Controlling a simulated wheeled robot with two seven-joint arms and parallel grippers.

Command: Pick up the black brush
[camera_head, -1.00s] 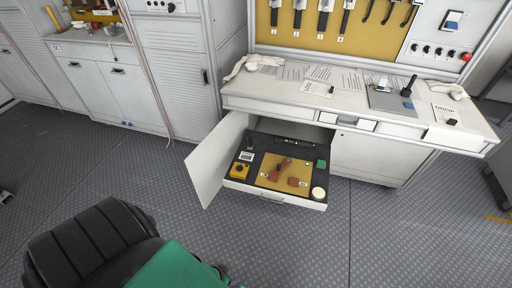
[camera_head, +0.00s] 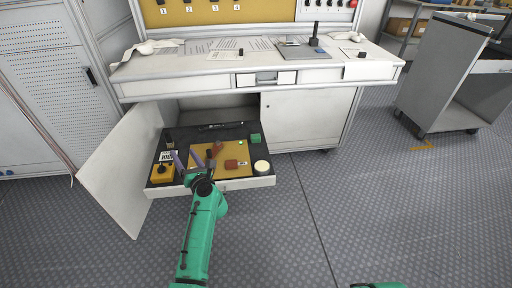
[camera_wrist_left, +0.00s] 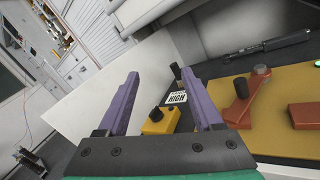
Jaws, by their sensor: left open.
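A long thin black tool (camera_head: 222,126) lies along the back of the open drawer (camera_head: 262,182); it also shows at the upper right of the left wrist view (camera_wrist_left: 268,46). A small dark upright item (camera_head: 168,140) stands at the drawer's back left, also in the left wrist view (camera_wrist_left: 176,70). I cannot tell for certain which is the black brush. My left gripper (camera_head: 195,158) is over the drawer's left front part, open, with nothing between its purple fingers, also in the left wrist view (camera_wrist_left: 160,74). Both dark items are apart from the fingers. My right gripper is out of view.
The drawer also holds a yellow box with a black knob (camera_head: 162,173), a yellow board (camera_head: 228,174) with red-brown blocks (camera_head: 231,164), a green block (camera_head: 255,139) and a round cream item (camera_head: 261,166). An open cabinet door (camera_head: 118,180) stands left. The worktop (camera_head: 190,67) overhangs behind.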

